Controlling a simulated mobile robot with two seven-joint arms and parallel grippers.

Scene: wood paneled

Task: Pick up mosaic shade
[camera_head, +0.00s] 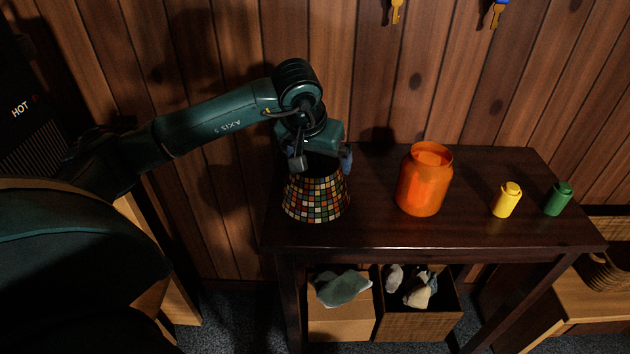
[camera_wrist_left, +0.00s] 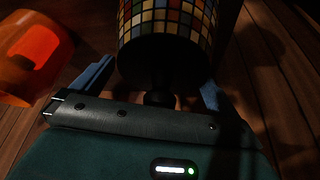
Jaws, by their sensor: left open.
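The mosaic shade (camera_head: 316,198), a cone of many coloured tiles, stands upright near the left end of the dark wooden table (camera_head: 375,232). My left gripper (camera_head: 322,160) is above it, open, with its two fingers at either side of the shade's narrow dark top. The gripper hides part of that top. In the left wrist view the shade (camera_wrist_left: 168,22) shows at the top of the picture, its dark end between the two blue-grey fingers (camera_wrist_left: 153,85). I cannot tell if either finger touches it. My right gripper is not in view.
An orange jar (camera_head: 424,182) stands to the right of the shade, with a yellow canister (camera_head: 506,199) and a green canister (camera_head: 558,197) further right. Boxes holding cloth-like items (camera_head: 342,287) sit below the table. The wood-paneled wall (camera_head: 370,70) is close behind.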

